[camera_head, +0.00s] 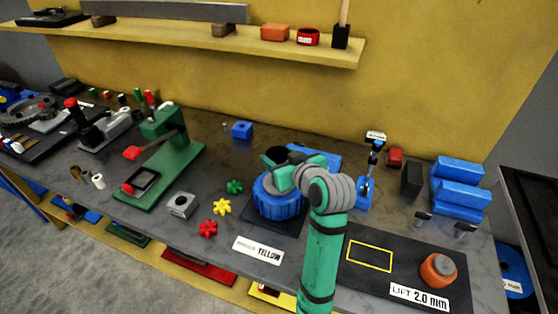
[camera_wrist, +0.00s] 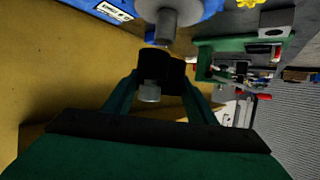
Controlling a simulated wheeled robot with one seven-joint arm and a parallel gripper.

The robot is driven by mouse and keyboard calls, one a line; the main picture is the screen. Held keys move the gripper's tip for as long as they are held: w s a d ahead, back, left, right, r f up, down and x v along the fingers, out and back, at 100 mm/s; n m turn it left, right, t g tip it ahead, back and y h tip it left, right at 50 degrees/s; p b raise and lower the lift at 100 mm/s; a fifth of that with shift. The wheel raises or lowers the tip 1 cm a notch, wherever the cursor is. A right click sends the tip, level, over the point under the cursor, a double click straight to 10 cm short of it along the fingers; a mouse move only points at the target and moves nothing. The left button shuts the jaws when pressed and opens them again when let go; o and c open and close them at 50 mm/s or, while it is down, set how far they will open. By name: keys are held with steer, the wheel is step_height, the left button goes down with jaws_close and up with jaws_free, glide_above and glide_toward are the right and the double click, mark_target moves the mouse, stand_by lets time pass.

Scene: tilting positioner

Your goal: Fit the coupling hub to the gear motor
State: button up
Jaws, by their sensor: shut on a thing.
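My gripper (camera_head: 285,172) is over the blue ribbed round fixture (camera_head: 278,206) in mid-bench; my own wrist hides part of it. In the wrist view my gripper (camera_wrist: 158,80) is shut on a dark piece with a short silver cylinder (camera_wrist: 150,93), which I take for the coupling hub. Just beyond it a grey shaft (camera_wrist: 168,32) stands out from a blue body (camera_wrist: 205,8), perhaps the gear motor. The held piece is close to the shaft's end; I cannot tell whether they touch. Green (camera_head: 234,187), yellow (camera_head: 222,207) and red (camera_head: 208,229) star-shaped inserts lie left of the fixture.
A label reading YELLOW (camera_head: 258,250) lies in front. A green press (camera_head: 160,160) and a grey block (camera_head: 180,204) stand left. To the right are a blue-based stand (camera_head: 365,190), stacked blue blocks (camera_head: 458,183) and a dark mat (camera_head: 410,252) with an orange round part (camera_head: 438,268).

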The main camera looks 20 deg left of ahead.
steer(key=shift+r, duration=1.2)
